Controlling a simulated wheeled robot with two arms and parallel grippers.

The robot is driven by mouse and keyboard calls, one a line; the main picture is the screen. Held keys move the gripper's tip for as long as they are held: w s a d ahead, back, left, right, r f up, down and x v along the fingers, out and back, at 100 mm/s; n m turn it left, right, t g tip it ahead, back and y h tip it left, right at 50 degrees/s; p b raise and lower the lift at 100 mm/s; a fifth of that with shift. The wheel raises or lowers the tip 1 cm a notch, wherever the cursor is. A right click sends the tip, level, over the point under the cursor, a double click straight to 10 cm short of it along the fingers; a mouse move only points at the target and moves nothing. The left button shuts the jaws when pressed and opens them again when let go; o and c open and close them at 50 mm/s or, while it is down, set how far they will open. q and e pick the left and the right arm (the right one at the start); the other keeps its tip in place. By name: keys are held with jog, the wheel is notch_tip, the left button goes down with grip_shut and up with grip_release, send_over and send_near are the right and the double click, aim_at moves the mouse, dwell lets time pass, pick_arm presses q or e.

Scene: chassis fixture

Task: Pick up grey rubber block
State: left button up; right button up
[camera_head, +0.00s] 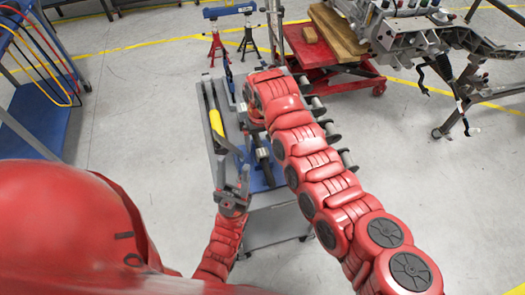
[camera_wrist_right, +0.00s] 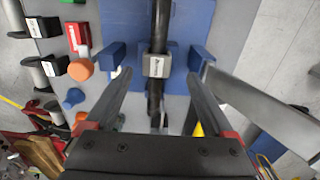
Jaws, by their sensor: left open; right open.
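A small grey block (camera_wrist_right: 157,66) with a light label sits across a black bar, over a blue panel, in the right wrist view. I take it to be the grey rubber block; a similar small block (camera_head: 262,153) shows on the cart in the head view. My right gripper (camera_wrist_right: 158,78) is open, its two fingers on either side of the block, with gaps left and right. In the head view my right arm hides that gripper. My left gripper (camera_head: 233,178) is open and empty by the near left edge of the cart.
The grey cart (camera_head: 272,222) carries a yellow-handled tool (camera_head: 216,122). Orange, red and blue pieces and several dark cylinders lie left in the wrist view. A red lift table (camera_head: 322,76) stands behind, a blue rack (camera_head: 35,115) far left. Floor left of the cart is clear.

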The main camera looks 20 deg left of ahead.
aim_at(263, 152)
jog(key=shift+w+f+p, duration=0.1)
jog(key=shift+f+p, duration=0.35)
jog(key=shift+f, duration=0.05)
jog(key=f+p, duration=0.1)
jog(key=f, duration=0.2)
jog(key=shift+d+f, duration=0.2)
jog(key=shift+w+f, duration=0.15)
jog(key=shift+f, duration=0.45)
grip_shut()
